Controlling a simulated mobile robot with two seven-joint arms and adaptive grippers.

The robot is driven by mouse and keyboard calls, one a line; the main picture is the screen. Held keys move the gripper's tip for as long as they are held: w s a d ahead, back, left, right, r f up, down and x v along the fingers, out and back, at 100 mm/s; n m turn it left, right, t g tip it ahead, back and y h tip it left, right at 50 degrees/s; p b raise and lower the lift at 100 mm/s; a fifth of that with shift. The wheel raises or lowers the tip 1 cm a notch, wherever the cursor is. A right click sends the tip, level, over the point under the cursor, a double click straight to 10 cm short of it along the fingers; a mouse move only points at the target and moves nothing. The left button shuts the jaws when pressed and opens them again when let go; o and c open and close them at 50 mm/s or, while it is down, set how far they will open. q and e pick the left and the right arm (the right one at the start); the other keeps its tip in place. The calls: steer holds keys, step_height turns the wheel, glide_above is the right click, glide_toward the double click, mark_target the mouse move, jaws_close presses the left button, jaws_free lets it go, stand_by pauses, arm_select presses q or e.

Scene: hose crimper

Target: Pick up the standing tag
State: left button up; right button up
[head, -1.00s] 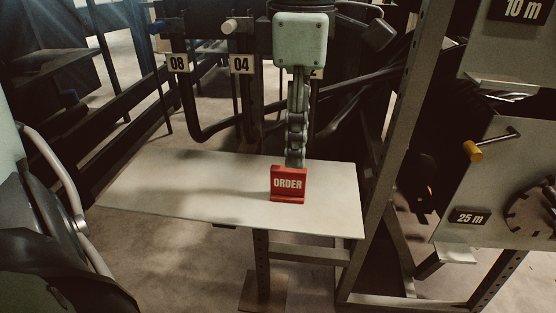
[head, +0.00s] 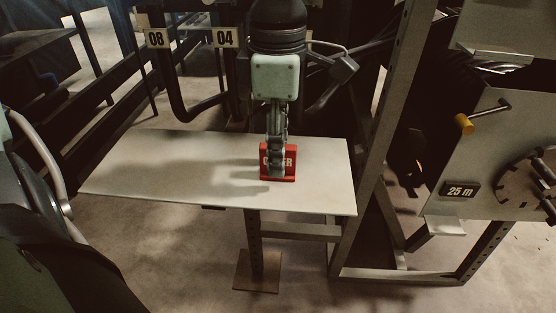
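The red standing tag (head: 291,164), lettered ORDER in white, stands upright on the pale shelf board (head: 150,165) near its right end. My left gripper (head: 275,170) comes down from above with its fingers in front of the tag. The fingers hide the middle letters of the tag. The fingers are seen edge-on, so I cannot tell whether they are open or shut, or whether they touch the tag. My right gripper is not in view.
A metal upright (head: 382,130) stands just right of the board. Panels with a 25 m label (head: 460,190) and a yellow-tipped crank (head: 463,124) are at the right. Hooks with 08 (head: 157,39) and 04 (head: 225,38) plates hang behind. The board's left part is clear.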

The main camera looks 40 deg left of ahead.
arm_select(q)
jaws_close()
steer(key=shift+r, duration=0.1)
steer(key=shift+w+r, duration=0.1)
steer(key=shift+r, duration=0.55)
step_height(320, 180, up, 3)
steer(key=s+a+r, duration=0.2)
steer(key=s+r, duration=0.4)
steer(key=s, duration=0.5)
steer(key=shift+s+a+r+p, duration=0.15)
steer(key=shift+s+r+p, duration=0.1)
steer(key=shift+s+p, duration=0.15)
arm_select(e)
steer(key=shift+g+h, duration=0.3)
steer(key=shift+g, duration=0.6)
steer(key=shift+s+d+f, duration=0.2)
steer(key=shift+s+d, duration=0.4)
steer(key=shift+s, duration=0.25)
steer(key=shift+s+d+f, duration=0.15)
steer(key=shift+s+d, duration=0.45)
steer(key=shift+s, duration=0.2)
